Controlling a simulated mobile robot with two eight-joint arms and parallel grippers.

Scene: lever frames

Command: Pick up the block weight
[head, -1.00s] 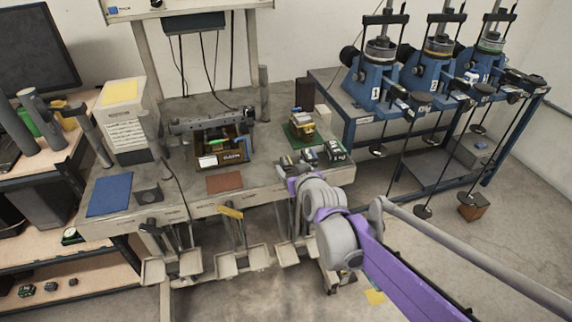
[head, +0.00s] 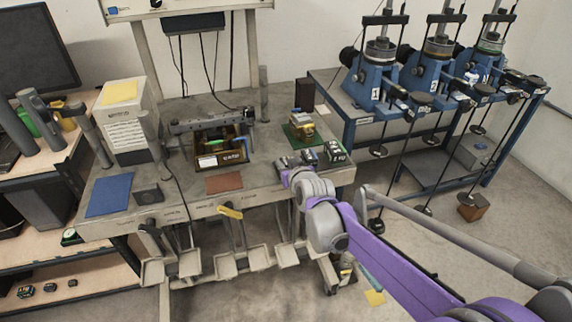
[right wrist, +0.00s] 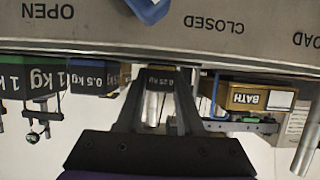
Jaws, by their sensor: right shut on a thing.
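A small dark block weight marked 0.25 kg (right wrist: 178,78) sits between the fingers of my right gripper (right wrist: 157,82) in the right wrist view. The fingers are shut on it. In the head view, my right gripper (head: 284,172) is at the front right edge of the grey bench (head: 262,193), and the held block is too small to make out. Whether it touches the bench top is unclear. Other block weights stand beside it: a blue 0.5 kg block (right wrist: 93,80) and a green-edged 1 kg block (head: 334,153). My left gripper is not in view.
A box marked BATH (head: 231,157) stands left of the weights; it also shows in the right wrist view (right wrist: 262,98). A brass-coloured device on a green mat (head: 291,134) stands behind. Blue machines (head: 372,80) fill the rack at right. Pedals hang below the bench front.

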